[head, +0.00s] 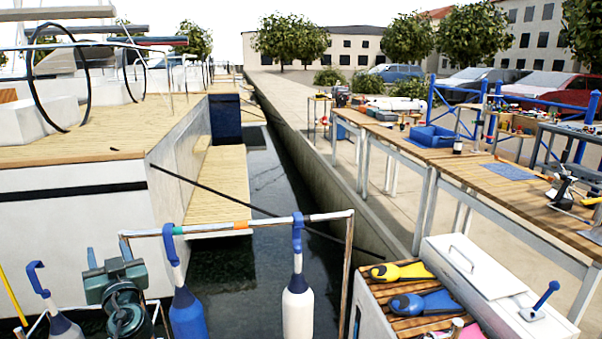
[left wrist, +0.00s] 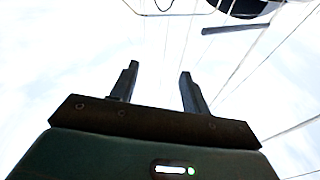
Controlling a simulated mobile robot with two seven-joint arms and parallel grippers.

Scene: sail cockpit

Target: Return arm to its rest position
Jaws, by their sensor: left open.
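My left gripper (head: 109,252) is in the lower left of the head view, on a dark green wrist, with its fingers pointing up. It is beside the metal rail and left of a blue fender. In the left wrist view the two dark fingers (left wrist: 158,72) stand apart with nothing between them, against bright sky. Thin lines and a dark rounded shape, which I cannot identify, show above them. My right arm and gripper are in neither view.
A metal rail (head: 254,221) carries a blue fender (head: 187,312) and a white fender (head: 298,308) close by. Another fender (head: 60,325) is at far left. A slatted box top (head: 389,296) holds yellow and blue tools. A moored boat (head: 90,205) lies ahead; benches (head: 480,172) stand right.

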